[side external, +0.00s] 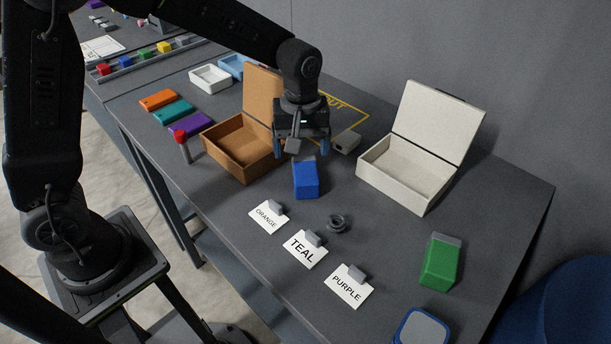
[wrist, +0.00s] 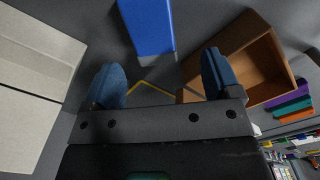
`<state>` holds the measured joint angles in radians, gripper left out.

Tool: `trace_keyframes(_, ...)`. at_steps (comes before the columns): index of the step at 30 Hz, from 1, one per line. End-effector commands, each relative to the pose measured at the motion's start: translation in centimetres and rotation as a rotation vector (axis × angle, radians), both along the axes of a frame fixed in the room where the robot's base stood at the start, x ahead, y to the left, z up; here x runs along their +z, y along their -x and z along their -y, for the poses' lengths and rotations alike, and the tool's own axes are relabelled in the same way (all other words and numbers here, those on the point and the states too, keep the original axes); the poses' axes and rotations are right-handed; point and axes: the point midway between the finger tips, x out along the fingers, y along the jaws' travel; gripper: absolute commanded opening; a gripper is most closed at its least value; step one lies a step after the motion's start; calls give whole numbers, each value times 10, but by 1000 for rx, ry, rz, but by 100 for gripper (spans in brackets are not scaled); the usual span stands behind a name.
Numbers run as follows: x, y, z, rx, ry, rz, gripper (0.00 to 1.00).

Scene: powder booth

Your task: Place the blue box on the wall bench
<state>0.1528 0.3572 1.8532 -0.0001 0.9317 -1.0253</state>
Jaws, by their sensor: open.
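The blue box (side external: 306,180) stands on the dark grey bench top (side external: 230,215), in front of my gripper (side external: 302,150). My gripper is open and empty, pointing down above the bench, behind the box. In the wrist view the blue box (wrist: 148,26) lies at the top, beyond the two blue fingertips of my gripper (wrist: 162,75) and not between them. A second grey bench (side external: 100,78) is at the far left. I cannot tell which one is called the wall bench.
A brown open box (side external: 222,157) is left of my gripper; a cream open box (side external: 402,190) is right. A small pale block (side external: 346,142) is close to my gripper. A green box (side external: 441,264) and label cards (side external: 304,250) are in front. A yellow outline (side external: 348,105) is partly hidden.

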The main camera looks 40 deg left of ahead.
Motion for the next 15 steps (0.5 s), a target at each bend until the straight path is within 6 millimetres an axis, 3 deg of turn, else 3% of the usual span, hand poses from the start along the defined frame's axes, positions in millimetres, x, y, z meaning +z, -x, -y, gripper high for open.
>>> trace_keyframes(5, -12, -2, 0, 0, 0, -1, 83)
trace_keyframes(15, -54, -9, 0, 0, -1, -2, 83)
